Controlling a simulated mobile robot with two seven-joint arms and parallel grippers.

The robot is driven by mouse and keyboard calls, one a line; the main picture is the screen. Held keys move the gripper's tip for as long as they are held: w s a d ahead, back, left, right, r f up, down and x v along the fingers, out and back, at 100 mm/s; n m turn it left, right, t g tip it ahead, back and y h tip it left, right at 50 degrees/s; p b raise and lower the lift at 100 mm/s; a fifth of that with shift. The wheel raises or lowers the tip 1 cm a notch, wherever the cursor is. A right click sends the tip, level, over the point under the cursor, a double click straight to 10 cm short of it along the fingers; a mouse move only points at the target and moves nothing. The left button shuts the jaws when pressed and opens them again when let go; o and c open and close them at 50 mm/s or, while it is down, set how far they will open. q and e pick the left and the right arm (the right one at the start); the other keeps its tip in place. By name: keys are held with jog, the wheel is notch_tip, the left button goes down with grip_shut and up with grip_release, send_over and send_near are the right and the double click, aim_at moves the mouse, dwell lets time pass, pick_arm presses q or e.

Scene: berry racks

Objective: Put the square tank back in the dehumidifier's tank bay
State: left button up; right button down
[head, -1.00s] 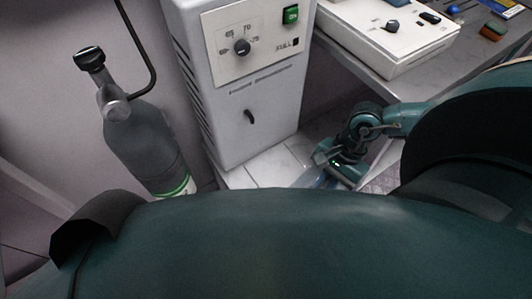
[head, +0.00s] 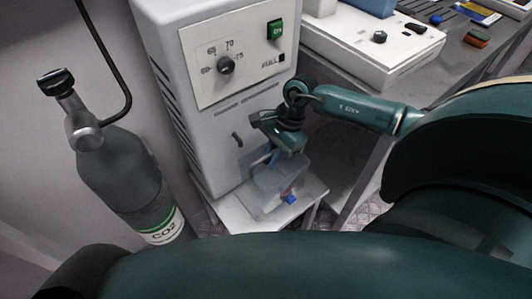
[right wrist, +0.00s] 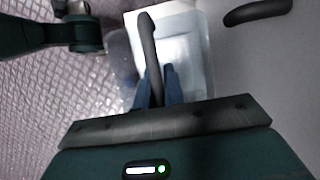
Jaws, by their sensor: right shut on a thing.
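The dehumidifier (head: 205,140) is a tall white cabinet with a dial, a green switch and a small dark handle (head: 238,140) on its front. The clear square tank (head: 262,192) is in front of its lower part, above or on a pale low stand (head: 238,217); I cannot tell if it touches. My right gripper (head: 270,155) is shut on the tank's handle. In the right wrist view, the blue fingers (right wrist: 158,88) close around the dark handle (right wrist: 150,45), with the pale tank (right wrist: 188,55) beyond. The tank bay is not clearly visible. My left gripper is out of view.
A grey CO2 bottle (head: 125,185) stands left of the dehumidifier. A bench (head: 425,85) with a white device (head: 370,50) is at the right. A small blue and red piece (head: 290,199) shows at the tank's lower right.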

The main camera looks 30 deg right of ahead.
jog(key=f, duration=0.2)
jog(key=w+f, duration=0.1)
jog(key=f, duration=0.1)
jog(key=w+f+b, duration=0.1)
jog(key=f, duration=0.1)
jog(key=shift+a+f, duration=0.15)
jog(key=shift+w+f, duration=0.25)
jog(key=shift+f, duration=0.2)
jog(key=c, duration=1.5)
grip_release()
